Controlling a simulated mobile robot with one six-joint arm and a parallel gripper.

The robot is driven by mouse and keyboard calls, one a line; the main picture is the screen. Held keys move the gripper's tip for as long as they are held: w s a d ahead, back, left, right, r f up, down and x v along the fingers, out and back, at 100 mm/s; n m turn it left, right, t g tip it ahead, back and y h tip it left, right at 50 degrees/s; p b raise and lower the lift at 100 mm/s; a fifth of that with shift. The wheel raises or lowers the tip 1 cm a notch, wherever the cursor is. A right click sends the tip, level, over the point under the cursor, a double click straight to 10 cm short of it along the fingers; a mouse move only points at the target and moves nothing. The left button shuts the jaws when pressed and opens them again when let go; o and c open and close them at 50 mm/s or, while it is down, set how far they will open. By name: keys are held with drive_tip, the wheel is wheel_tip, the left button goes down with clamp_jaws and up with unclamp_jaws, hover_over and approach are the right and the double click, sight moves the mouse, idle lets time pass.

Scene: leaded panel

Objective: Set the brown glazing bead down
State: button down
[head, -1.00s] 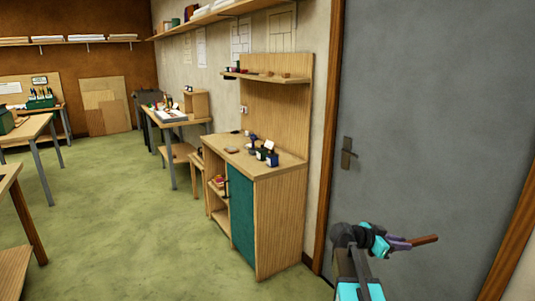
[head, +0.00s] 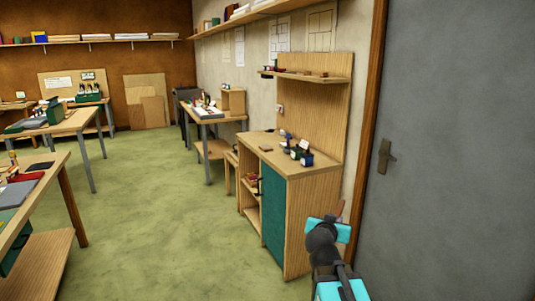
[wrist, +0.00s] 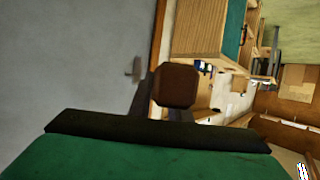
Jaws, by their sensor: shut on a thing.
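The brown glazing bead shows end-on as a dark brown block in the wrist view (wrist: 176,86). In the head view only a thin reddish-brown tip of the bead (head: 341,208) shows above my wrist. My gripper (wrist: 160,112) is shut on the bead and holds it up in the air, clear of any surface. In the head view my own arm hides the gripper's fingers and most of the bead. The gripper is in front of the wooden cabinet's right side and left of the grey door.
A wooden cabinet (head: 305,172) with a green door carries small jars (head: 302,154) on top. A grey door (head: 455,150) stands at right. Workbenches (head: 70,122) line the left, and another bench (head: 212,112) stands farther back. The green floor (head: 165,210) between them is open.

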drive_tip(key=w+a+r+n+t+y, duration=0.1)
drive_tip(key=w+a+r+n+y, duration=0.1)
drive_tip(key=a+r+n+y, duration=0.3)
drive_tip(key=shift+a+r+y, duration=0.35)
drive_tip(key=shift+r+y, duration=0.15)
drive_tip(key=shift+r, duration=0.05)
drive_tip(key=shift+f, duration=0.15)
idle(0.4)
